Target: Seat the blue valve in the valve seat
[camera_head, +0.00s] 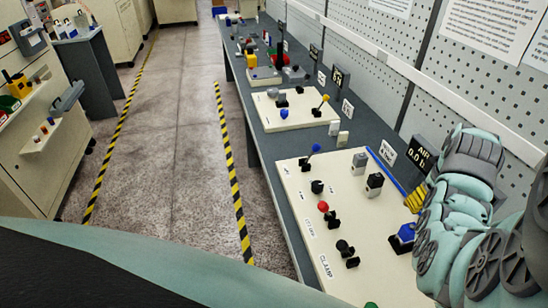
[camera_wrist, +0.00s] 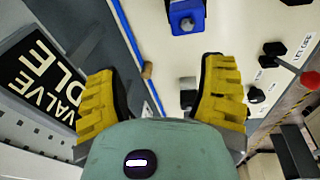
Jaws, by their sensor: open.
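A blue block-like part (camera_head: 404,233), which looks like the blue valve, is at the right edge of the near cream panel, beside my arm. It also shows at the top of the wrist view (camera_wrist: 186,16), with a grey upper piece. I cannot tell whether it sits in a seat, and I cannot make out the valve seat for certain. My gripper (camera_head: 416,197) has yellow ribbed fingers. In the wrist view the fingers (camera_wrist: 160,85) are spread wide with nothing between them. The blue part lies beyond the fingertips, apart from them.
The near cream panel (camera_head: 300,190) carries a red-knobbed lever (camera_head: 323,207), a blue-knobbed lever (camera_head: 315,149), black knobs and grey blocks (camera_head: 374,184). A sign reading VALVE IDLE (camera_wrist: 38,80) stands beside it. More panels line the bench farther off. The floor aisle (camera_head: 170,150) is clear.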

